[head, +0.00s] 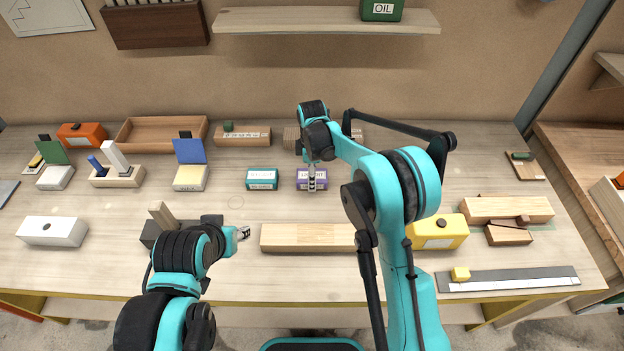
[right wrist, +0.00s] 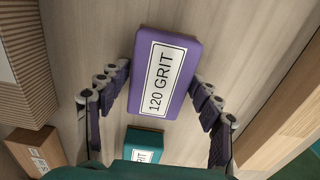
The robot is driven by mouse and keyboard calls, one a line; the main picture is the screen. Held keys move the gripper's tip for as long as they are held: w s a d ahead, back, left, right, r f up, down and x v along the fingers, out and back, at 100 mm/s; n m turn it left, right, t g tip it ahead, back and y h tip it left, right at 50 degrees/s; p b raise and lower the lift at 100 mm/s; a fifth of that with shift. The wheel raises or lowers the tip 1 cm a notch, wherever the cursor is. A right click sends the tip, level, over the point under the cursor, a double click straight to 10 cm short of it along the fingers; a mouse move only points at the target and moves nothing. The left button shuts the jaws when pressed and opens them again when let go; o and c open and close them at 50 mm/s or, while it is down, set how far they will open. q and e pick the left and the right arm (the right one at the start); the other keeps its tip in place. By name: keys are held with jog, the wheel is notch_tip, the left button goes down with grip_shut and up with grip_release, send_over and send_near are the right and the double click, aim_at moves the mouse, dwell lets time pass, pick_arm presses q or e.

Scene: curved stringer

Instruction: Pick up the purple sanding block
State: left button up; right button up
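The purple sanding block (head: 301,184) lies on the workbench right of a teal block, partly hidden by my right gripper (head: 312,186) above it. In the right wrist view the purple block (right wrist: 179,48) shows its white "120 GRIT" label. My right gripper (right wrist: 161,82) is open, with a finger row on each side of the block's near end. A small gap shows at the left finger; I cannot tell if the right one touches. My left gripper (head: 243,233) is low over the front of the bench, away from the block; its fingers are too small to read.
The teal block (head: 262,179) lies close to the left of the purple one. A long wooden board (head: 290,238) lies in front. Wooden pieces (head: 243,136) stand behind. A yellow box (head: 440,232) is at right. Bare bench surrounds the purple block's right side.

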jog(key=c, duration=0.7)
jog(key=shift+o, duration=0.2)
jog(key=shift+r, duration=0.5)
jog(key=r, duration=0.1)
jog(key=r+p, duration=0.2)
jog(key=shift+s+d+r, duration=0.2)
jog(key=shift+d+r, duration=0.1)
jog(key=shift+r, duration=0.1)
jog(key=s+d+r+p, duration=0.2)
jog(key=s+d+r, duration=0.4)
jog(key=s+d, duration=0.1)
jog(key=shift+s+d, duration=0.35)
jog(key=shift+s, duration=0.1)
jog(key=shift+r, duration=0.1)
